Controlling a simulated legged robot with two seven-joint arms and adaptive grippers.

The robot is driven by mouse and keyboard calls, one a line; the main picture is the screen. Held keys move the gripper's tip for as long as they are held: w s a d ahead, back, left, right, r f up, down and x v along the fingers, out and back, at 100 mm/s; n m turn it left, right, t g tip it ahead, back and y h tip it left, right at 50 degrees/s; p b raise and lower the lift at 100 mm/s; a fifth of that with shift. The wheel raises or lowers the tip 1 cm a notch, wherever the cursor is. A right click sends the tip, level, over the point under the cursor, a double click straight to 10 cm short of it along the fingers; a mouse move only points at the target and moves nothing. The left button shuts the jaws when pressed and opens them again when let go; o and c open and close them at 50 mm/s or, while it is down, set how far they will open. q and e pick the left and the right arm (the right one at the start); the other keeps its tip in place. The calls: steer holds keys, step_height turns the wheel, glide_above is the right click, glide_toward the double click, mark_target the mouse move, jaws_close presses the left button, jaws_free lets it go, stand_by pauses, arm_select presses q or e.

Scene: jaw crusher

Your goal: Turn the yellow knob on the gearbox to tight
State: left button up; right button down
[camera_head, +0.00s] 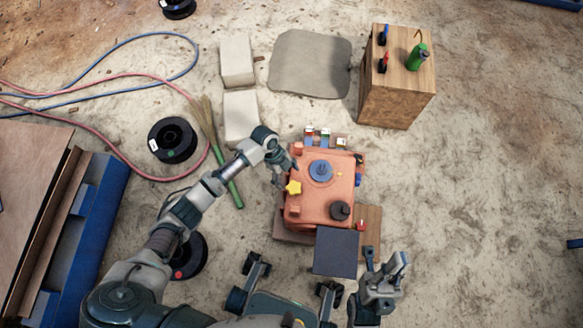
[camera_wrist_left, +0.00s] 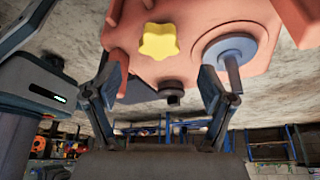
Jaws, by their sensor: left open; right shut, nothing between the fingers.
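The orange gearbox (camera_head: 328,208) stands in the middle of the head view. Its yellow star-shaped knob (camera_head: 293,187) is on the left part of its top. My left gripper (camera_head: 285,172) is open and empty, just above and left of the knob in this view. In the left wrist view the knob (camera_wrist_left: 158,41) shows beyond and between the open fingers of my left gripper (camera_wrist_left: 160,88), apart from both. My right gripper (camera_head: 385,272) is shut and empty, below and right of the gearbox. Any tight or loose marking is too small to read.
A blue round part (camera_head: 320,170) and a black knob (camera_head: 340,210) rise from the gearbox top. A dark square plate (camera_head: 336,251) is below it. A wooden box (camera_head: 385,105) with tools stands at upper right. A broom (camera_head: 222,165) lies to the left.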

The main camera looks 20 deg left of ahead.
arm_select(q)
steer(key=v, duration=0.5)
stand_by(0.3)
